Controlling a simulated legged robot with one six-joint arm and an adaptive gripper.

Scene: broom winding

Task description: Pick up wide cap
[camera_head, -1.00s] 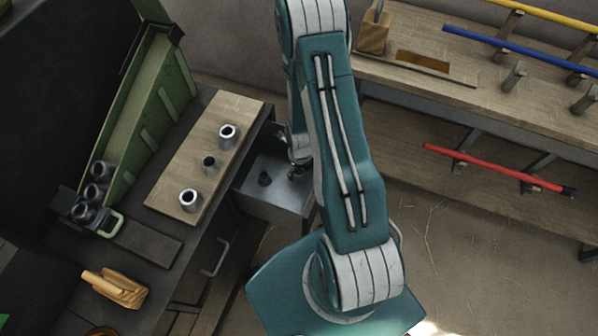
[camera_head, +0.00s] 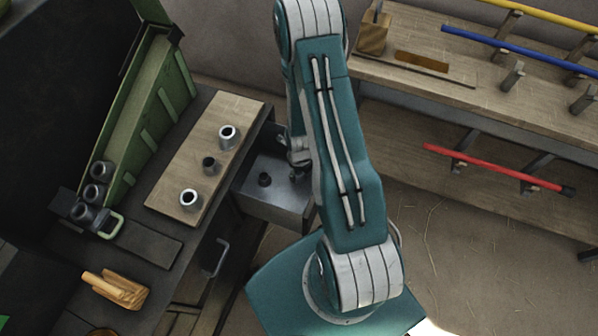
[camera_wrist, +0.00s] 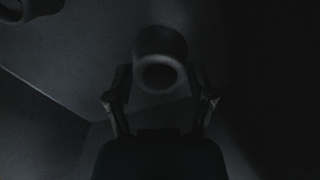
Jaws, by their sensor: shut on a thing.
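My gripper (camera_wrist: 160,88) is shut on a dark, hollow, round cap, which I take to be the wide cap (camera_wrist: 160,52). It sits between the two fingers in the wrist view, its open end facing the camera. The wrist view is very dark, so the finger contact is hard to make out. In the head view my gripper (camera_head: 298,173) is low inside the open metal drawer (camera_head: 272,203), partly hidden by my arm. A second dark cap (camera_head: 264,179) stands in the drawer to the left, apart from the gripper.
A green chute (camera_head: 150,110) stands behind. Drawer walls surround my gripper. A shelf with coloured rods (camera_head: 500,170) is at right.

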